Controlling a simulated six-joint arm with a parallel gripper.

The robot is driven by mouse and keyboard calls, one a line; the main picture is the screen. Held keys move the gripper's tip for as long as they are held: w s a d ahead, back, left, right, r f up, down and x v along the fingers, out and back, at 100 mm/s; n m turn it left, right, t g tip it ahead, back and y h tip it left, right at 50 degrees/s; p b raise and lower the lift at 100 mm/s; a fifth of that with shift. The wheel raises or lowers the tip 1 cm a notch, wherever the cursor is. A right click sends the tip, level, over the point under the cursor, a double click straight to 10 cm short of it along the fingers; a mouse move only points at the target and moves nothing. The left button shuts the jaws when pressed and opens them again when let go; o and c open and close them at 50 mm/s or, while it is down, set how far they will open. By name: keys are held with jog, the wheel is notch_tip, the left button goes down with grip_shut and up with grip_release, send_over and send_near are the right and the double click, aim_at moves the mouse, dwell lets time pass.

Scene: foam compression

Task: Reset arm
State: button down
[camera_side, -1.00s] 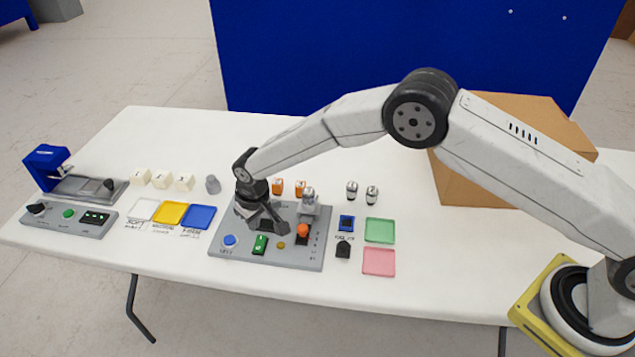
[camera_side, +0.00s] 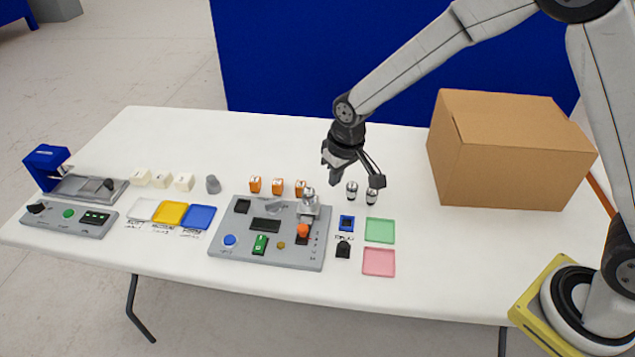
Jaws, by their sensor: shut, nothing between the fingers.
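My gripper (camera_side: 350,172) is shut and empty. It hangs in the air above the middle of the table, close to two small metal cylinders (camera_side: 352,190) that stand on the white table (camera_side: 400,290). The grey control panel (camera_side: 290,257) lies to the left and in front of my gripper. It carries a blue button (camera_side: 229,240), a green switch (camera_side: 260,244), a yellow button (camera_side: 281,245) and an orange knob (camera_side: 303,231).
A cardboard box (camera_side: 500,150) stands at the right back. Orange blocks (camera_side: 278,186), white foam cubes (camera_side: 161,180) and a grey cylinder (camera_side: 213,184) stand left of my gripper. Green (camera_side: 380,230) and pink (camera_side: 379,262) trays lie in front. A blue press (camera_side: 47,165) stands far left.

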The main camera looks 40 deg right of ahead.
jog(key=s+d+r, duration=0.1)
jog(key=s+d, duration=0.3)
jog(key=s, duration=0.5)
jog(key=s+d+r+m, duration=0.1)
jog(key=s+d+r, duration=0.1)
jog(key=s+d, duration=0.3)
jog(key=s, duration=0.4)
jog(key=shift+d+r, duration=0.15)
jog(key=shift+d, duration=0.15)
